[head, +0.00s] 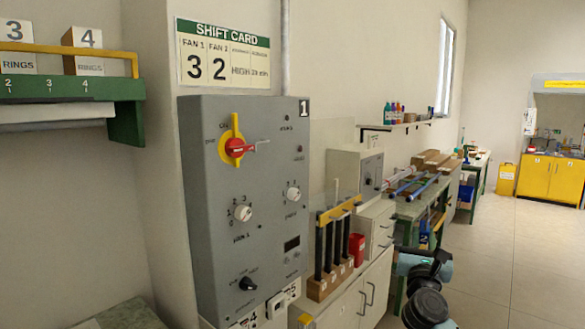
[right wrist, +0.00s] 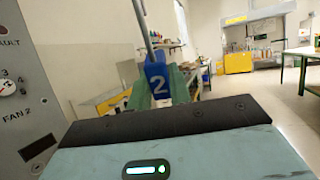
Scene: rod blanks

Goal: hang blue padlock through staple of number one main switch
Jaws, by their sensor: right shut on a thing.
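The grey switch panel (head: 205,180) with a "1" plate (head: 304,108) stands at the left of centre. My left gripper is out of view.
A rack with dark rods in a wooden block (head: 322,285) and a red cup (head: 357,249) stand on a cabinet right of the panel. A green shelf (head: 125,105) juts out at left. Open floor (head: 530,260) lies at right.

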